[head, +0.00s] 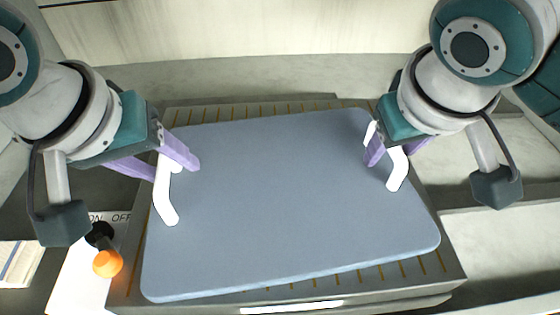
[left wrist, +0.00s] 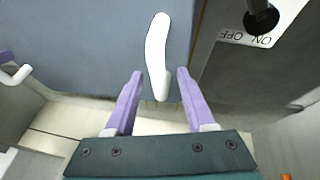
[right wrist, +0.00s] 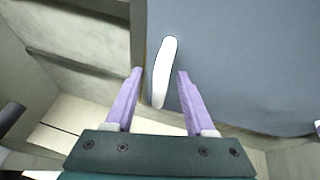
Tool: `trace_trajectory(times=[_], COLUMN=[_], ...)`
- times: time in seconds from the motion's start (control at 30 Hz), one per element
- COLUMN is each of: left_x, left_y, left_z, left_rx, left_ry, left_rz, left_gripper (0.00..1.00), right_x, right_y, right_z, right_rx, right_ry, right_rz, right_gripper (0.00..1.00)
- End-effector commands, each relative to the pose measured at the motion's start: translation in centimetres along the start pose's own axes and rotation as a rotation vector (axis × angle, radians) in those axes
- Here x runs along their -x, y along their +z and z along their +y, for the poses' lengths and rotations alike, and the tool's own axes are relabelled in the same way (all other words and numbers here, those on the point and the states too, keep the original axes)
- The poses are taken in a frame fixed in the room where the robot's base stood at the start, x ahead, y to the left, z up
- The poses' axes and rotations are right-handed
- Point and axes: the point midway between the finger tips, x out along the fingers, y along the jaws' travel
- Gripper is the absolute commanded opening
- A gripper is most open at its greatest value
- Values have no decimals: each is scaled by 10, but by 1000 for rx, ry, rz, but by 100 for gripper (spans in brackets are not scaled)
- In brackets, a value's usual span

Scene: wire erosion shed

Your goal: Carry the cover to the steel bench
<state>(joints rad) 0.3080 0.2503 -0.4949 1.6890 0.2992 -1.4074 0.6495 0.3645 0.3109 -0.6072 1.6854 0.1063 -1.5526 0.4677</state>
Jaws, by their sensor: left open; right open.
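The cover is a flat blue-grey panel (head: 285,200) with rounded corners and a white handle at each side. It lies on a grey slotted surface. My left gripper (head: 172,166) is open at the cover's left handle (head: 165,200); in the left wrist view the handle (left wrist: 157,50) runs between and beyond the purple fingertips. My right gripper (head: 390,150) is open at the right handle (head: 397,172); in the right wrist view that handle (right wrist: 164,72) stands between the fingers. Whether any finger touches a handle is unclear. I cannot identify the steel bench.
The grey slotted surface (head: 436,262) shows around the cover's edges. An ON/OFF panel (head: 75,275) with a black knob and a glowing orange lamp (head: 107,263) sits at the lower left. A pale ledge (head: 505,240) lies at the right.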

Motion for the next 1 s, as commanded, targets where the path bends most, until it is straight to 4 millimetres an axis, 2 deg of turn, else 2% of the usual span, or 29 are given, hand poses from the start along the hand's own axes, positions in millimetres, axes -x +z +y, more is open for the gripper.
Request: trace_trajectory(times=[0.3,0.8,1.0], left_x=[-2,-2,-2], left_y=[0,0,0], left_z=[0,0,0], left_rx=[0,0,0], left_ry=[1,0,0], left_rz=[1,1,1], left_gripper=[55,0,0], right_x=[-2,-2,-2], right_y=[0,0,0], right_z=[0,0,0], right_rx=[0,0,0], right_ry=[0,0,0], right_rz=[0,0,0], right_gripper=[55,0,0])
